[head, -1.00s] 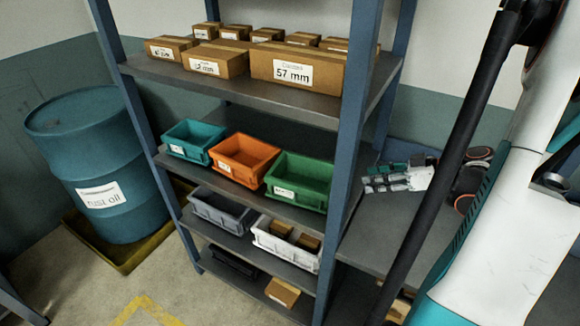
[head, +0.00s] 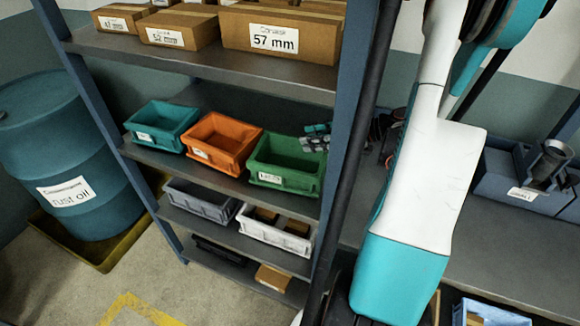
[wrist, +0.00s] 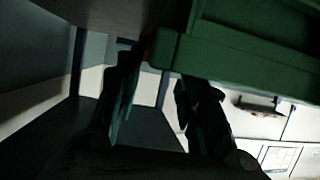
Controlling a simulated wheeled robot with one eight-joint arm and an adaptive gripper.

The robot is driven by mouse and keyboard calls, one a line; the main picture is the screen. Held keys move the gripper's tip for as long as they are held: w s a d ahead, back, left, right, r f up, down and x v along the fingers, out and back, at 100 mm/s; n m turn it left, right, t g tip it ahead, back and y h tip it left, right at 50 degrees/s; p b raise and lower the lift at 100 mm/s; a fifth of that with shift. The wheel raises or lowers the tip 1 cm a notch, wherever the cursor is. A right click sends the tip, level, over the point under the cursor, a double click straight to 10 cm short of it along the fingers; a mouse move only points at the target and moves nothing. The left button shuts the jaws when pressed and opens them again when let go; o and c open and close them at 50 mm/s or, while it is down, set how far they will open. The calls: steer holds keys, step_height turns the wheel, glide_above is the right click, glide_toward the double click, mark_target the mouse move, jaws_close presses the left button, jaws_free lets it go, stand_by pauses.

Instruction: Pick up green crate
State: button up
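The green crate (head: 286,178) stands upright at the right end of a middle shelf, beside the orange crate (head: 222,142). My gripper (head: 314,138) is at the crate's back right rim, partly hidden by the blue shelf post. In the wrist view, the green crate (wrist: 255,58) fills the upper right, very close. My gripper (wrist: 158,82) shows there with its two dark fingers apart, and a lower corner of the crate lies just past the fingertips. I cannot tell whether a finger touches the crate.
A teal crate (head: 162,126) stands left of the orange one. The blue shelf post (head: 350,130) rises close right of the green crate. Cardboard boxes (head: 282,32) sit on the shelf above. Grey (head: 205,200) and white (head: 272,232) crates sit below.

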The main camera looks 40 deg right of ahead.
mark_target(297, 137)
steer(key=shift+d+b+x, duration=0.15)
steer(key=shift+b+x, duration=0.35)
steer(key=shift+x, duration=0.8)
steer(key=shift+d+b+x, duration=0.15)
steer(key=shift+b+x, duration=0.35)
steer(key=shift+x, duration=0.85)
steer(key=shift+w+r, duration=0.1)
steer(key=shift+w, duration=0.1)
steer(key=shift+c, duration=0.6)
jaws_close()
